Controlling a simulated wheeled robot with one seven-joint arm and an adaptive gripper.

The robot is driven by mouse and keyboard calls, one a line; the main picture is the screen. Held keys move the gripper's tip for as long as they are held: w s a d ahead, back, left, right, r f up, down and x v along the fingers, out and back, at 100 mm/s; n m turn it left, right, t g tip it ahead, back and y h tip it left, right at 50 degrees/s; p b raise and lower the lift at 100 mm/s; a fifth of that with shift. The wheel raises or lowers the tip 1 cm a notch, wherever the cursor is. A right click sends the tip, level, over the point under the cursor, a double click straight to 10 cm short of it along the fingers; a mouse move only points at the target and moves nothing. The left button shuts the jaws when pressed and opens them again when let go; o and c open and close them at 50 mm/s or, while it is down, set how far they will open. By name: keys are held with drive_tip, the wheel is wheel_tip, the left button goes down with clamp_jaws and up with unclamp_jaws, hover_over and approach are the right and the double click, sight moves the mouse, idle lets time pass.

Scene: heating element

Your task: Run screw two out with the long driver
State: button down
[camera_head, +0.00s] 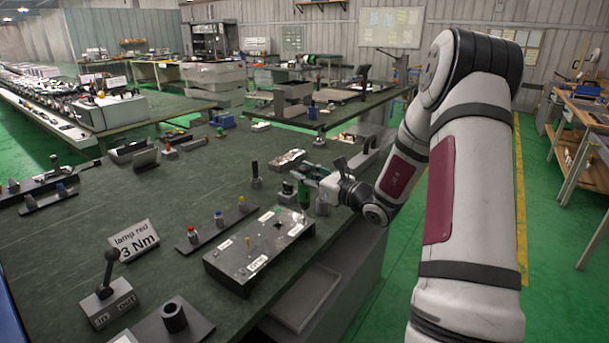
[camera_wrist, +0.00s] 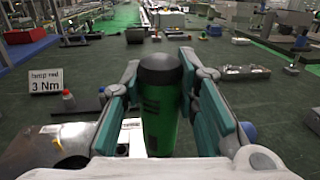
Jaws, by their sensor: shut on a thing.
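My gripper (camera_head: 304,184) is shut around an upright green handle with a black top (camera_wrist: 161,105), seen close up in the wrist view between the two teal fingers. In the head view the green handle (camera_head: 304,197) shows just behind the far end of the dark box. The handle looks like a driver, but its shaft and tip are hidden, and I cannot tell its length. The dark box (camera_head: 228,262) with white labels lies in front of my gripper. A small yellow-topped piece (camera_head: 247,241) stands on it. Which screw is number two cannot be read.
A sign reading "lamp red 3 Nm" (camera_head: 135,240) and a rack with red, yellow and blue caps (camera_head: 218,222) stand left of the box. A lever box (camera_head: 108,298) and black cylinder (camera_head: 173,317) are at the front. A shallow tray (camera_head: 307,298) lies right of the box.

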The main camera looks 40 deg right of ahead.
drive_tip(key=shift+f, duration=0.15)
drive_tip(key=shift+r+p, duration=1.35)
drive_tip(key=shift+r, duration=1.35)
